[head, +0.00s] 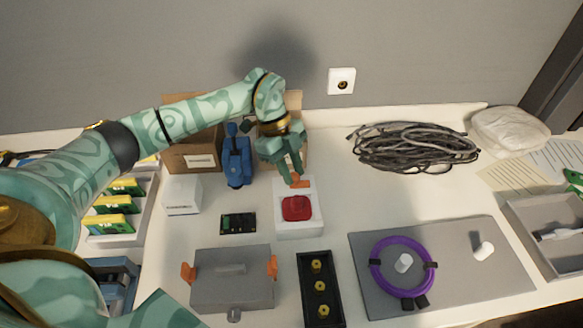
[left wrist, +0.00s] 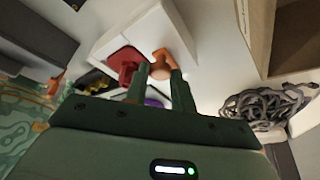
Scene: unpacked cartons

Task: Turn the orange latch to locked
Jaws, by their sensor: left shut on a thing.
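The orange latch (head: 301,183) sits at the back edge of a white box with a red button (head: 297,207). My left gripper (head: 291,178) reaches down from behind onto it, and its fingers hide part of the latch. In the left wrist view, the latch (left wrist: 161,60) shows at the fingertips of the gripper (left wrist: 159,72), beside the red button (left wrist: 125,63). The gripper is shut on the latch. I cannot read any locked or unlocked mark. My right gripper is not in view.
A grey case (head: 232,278) with orange side clips stands in front left, beside a black tray (head: 320,290) of yellow knobs. A blue tool (head: 237,160) and cartons (head: 192,150) stand left and behind. A cable coil (head: 415,146) lies right.

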